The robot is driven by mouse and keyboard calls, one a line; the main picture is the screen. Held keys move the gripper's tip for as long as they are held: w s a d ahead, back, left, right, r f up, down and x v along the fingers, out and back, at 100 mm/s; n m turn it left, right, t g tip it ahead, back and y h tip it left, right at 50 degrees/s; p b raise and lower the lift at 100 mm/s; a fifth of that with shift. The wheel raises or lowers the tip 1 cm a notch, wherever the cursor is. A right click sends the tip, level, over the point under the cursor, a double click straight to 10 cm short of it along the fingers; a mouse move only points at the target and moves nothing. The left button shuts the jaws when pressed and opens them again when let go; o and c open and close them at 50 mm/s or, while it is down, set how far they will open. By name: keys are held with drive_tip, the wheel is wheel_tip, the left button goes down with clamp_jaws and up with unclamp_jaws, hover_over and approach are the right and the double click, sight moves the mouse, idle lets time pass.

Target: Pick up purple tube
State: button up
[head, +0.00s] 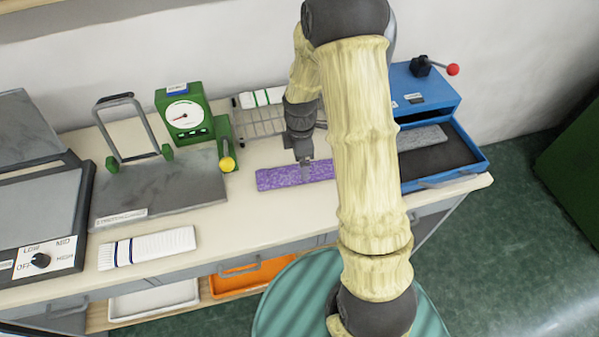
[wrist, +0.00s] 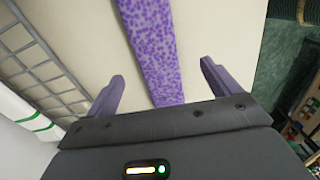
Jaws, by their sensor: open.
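The purple tube (head: 283,177) lies flat on the cream counter as a long, speckled purple strip. Its right part is hidden behind my arm in the head view. In the wrist view the purple tube (wrist: 154,50) runs from the top edge down between my fingers. My gripper (head: 305,176) points down over the tube. In the wrist view my gripper (wrist: 160,82) is open, with one purple-grey finger on each side of the tube and a visible gap on both sides. How high the fingertips are above the counter is unclear.
A wire rack (head: 262,120) with a white, green-striped item stands behind the tube. A green dial gauge (head: 186,114) and a grey plate (head: 160,190) are to the left. A blue tray (head: 478,165) holding a grey strip is to the right.

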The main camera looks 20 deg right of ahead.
sight(299, 172)
drive_tip(key=shift+f, duration=0.7)
drive_tip(key=shift+w+f+p, duration=0.2)
drive_tip(key=shift+f+p, duration=0.2)
drive_tip(key=shift+f, duration=0.9)
drive_tip(key=shift+w+f+p, duration=0.15)
drive_tip(key=shift+f+p, duration=0.2)
drive_tip(key=shift+f, duration=0.95)
drive_tip(key=shift+c, duration=0.4)
drive_tip(key=c, duration=1)
